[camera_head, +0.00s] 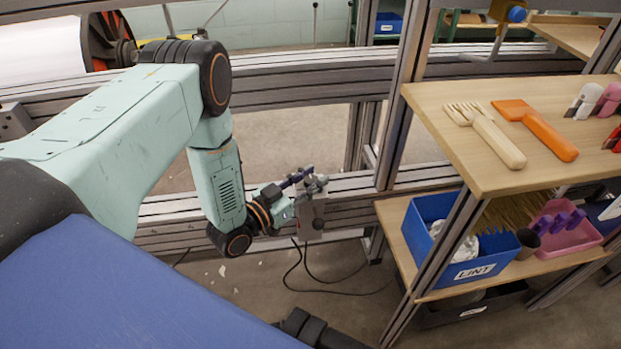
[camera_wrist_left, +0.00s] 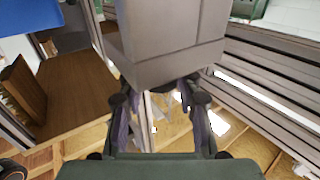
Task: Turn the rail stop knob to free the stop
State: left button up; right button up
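The rail stop is a grey block (camera_head: 311,215) on the horizontal aluminium rail in the head view. A small grey round part, which looks like its knob (camera_head: 321,181), shows at its top right. My left gripper (camera_head: 303,178) is at the top of the block, its dark purple fingers close to that part. In the left wrist view the grey block (camera_wrist_left: 168,45) fills the upper middle. The left gripper's fingers (camera_wrist_left: 158,110) stand apart below it, with the background visible between them. Their tips are partly hidden by the block, and I cannot tell whether they touch the knob. My right gripper is not in view.
A wooden shelf (camera_head: 455,100) on metal posts stands at the right, with a fork-like comb (camera_head: 487,135) and an orange tool (camera_head: 537,130). Below are a blue LINT bin (camera_head: 470,271) and a pink tray (camera_head: 571,247). A black cable (camera_head: 335,287) lies on the floor under the rail.

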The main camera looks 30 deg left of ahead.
pick_arm(q)
grip_shut()
